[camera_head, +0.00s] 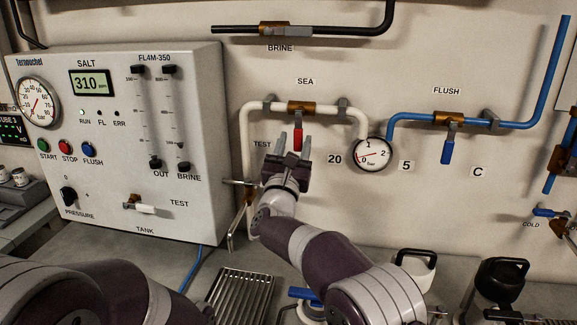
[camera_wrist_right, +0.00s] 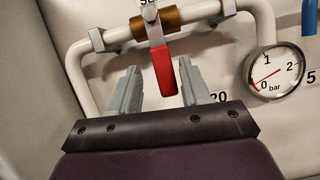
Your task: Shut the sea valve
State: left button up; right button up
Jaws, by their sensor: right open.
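The sea valve (camera_head: 301,107) is a brass body on a white pipe under the SEA label. Its red handle (camera_head: 298,138) hangs straight down, across the line of the pipe. My right gripper (camera_head: 289,148) is open just below the valve, its fingers pointing up at the handle. In the right wrist view, the red handle (camera_wrist_right: 164,73) shows between the two spread grey fingers (camera_wrist_right: 160,75), nearer the right one. I cannot tell whether it is in between them in depth; neither finger visibly touches it. My left gripper is out of view.
A round gauge (camera_head: 373,154) sits right of the valve. The blue flush valve handle (camera_head: 447,151) hangs farther right. The SALT control panel (camera_head: 120,140) stands at left. A drip grate (camera_head: 240,295) and a white jug (camera_head: 413,270) are on the counter below.

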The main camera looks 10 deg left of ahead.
jog(key=b+v, duration=0.2)
jog(key=v, duration=0.9)
jog(key=shift+b, duration=0.3)
jog(key=shift+s+a+f, duration=0.1)
jog(key=shift+s, duration=0.1)
